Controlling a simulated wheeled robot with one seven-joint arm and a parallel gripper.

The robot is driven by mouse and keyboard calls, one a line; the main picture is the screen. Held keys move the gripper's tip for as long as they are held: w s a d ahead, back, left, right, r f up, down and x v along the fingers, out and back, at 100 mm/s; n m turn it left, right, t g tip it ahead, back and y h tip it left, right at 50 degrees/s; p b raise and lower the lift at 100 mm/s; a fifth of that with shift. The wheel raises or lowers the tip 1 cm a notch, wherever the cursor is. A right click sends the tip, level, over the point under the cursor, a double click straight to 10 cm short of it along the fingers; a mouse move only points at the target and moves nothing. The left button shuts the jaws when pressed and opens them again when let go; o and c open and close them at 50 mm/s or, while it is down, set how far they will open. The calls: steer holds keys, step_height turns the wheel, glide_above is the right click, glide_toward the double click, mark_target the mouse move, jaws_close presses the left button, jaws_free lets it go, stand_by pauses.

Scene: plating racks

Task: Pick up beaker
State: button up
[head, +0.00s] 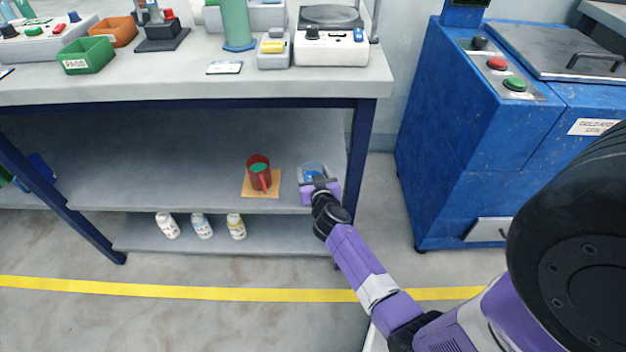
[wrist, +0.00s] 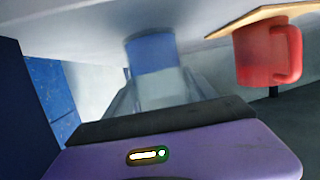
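The beaker (head: 312,169) is clear and holds blue liquid. It stands near the right end of the upper shelf under the bench. My gripper (head: 318,182) is right in front of it in the head view and covers its lower part. In the wrist view, which looks upside down, the beaker (wrist: 152,56) is straight ahead, its base against the shelf. My gripper's fingers (wrist: 157,92) are spread, one on each side of the beaker. Whether they touch the glass is not clear.
A red mug (head: 259,175) stands on a tan board (head: 247,190) left of the beaker; the mug (wrist: 268,55) also shows in the wrist view. A blue bench leg (head: 360,150) is close on the right. White bottles (head: 202,226) stand on the lower shelf (head: 140,235).

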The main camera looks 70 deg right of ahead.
steer(key=c, duration=1)
